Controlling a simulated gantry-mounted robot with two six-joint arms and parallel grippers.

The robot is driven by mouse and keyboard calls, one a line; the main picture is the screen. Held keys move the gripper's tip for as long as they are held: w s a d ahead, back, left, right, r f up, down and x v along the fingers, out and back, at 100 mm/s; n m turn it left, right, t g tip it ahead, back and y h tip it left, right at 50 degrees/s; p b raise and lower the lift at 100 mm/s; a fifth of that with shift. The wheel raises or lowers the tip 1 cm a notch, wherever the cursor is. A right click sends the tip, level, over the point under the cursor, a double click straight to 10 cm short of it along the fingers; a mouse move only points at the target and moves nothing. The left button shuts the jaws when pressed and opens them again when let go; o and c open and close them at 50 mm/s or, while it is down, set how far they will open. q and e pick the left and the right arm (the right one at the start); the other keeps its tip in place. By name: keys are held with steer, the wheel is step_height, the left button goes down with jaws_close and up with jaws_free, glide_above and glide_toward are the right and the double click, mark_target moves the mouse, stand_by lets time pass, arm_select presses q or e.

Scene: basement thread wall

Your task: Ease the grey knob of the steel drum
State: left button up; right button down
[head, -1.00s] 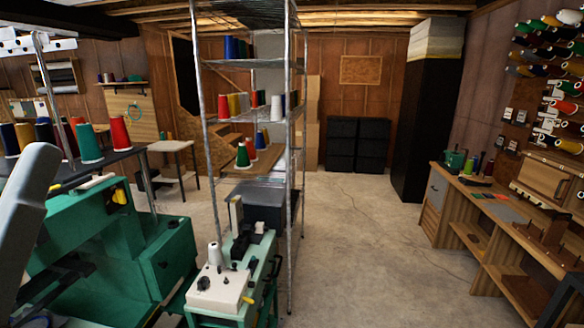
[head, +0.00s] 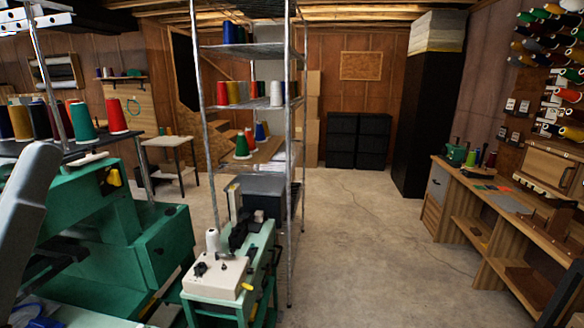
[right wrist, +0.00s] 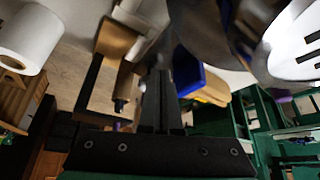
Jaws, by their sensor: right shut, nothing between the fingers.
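I cannot make out a steel drum or its grey knob for certain in either view. In the right wrist view, my right gripper (right wrist: 160,100) shows as dark, narrow fingers, closed together and empty. A grey, rounded surface (right wrist: 215,30) fills the upper part of that view, close to the camera and blurred; I cannot tell what it is. My left gripper is not in the head view.
Green machines (head: 150,240) and a smaller pale green one (head: 215,275) crowd the near left. A metal shelf rack (head: 288,150) stands behind them. A wooden workbench (head: 480,225) lines the right wall. The concrete floor (head: 360,230) between is clear.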

steer(key=shift+w+b, duration=0.35)
steer(key=shift+b, duration=0.55)
stand_by(0.6)
steer(key=shift+d+f, duration=0.1)
steer(key=shift+d, duration=0.05)
steer(key=shift+w+d+b, duration=0.25)
steer(key=shift+d+b, duration=0.35)
steer(key=shift+b, duration=1.25)
steer(key=shift+w+d+b, duration=0.2)
steer(key=shift+d+b, duration=0.1)
steer(key=shift+b, duration=1.15)
steer(key=shift+s+d, duration=0.15)
steer(key=shift+d, duration=0.05)
steer(key=shift+r, duration=0.35)
step_height(320, 180, up, 6)
steer(key=p, duration=0.6)
steer(key=shift+s+f, duration=0.1)
steer(key=shift+f, duration=0.15)
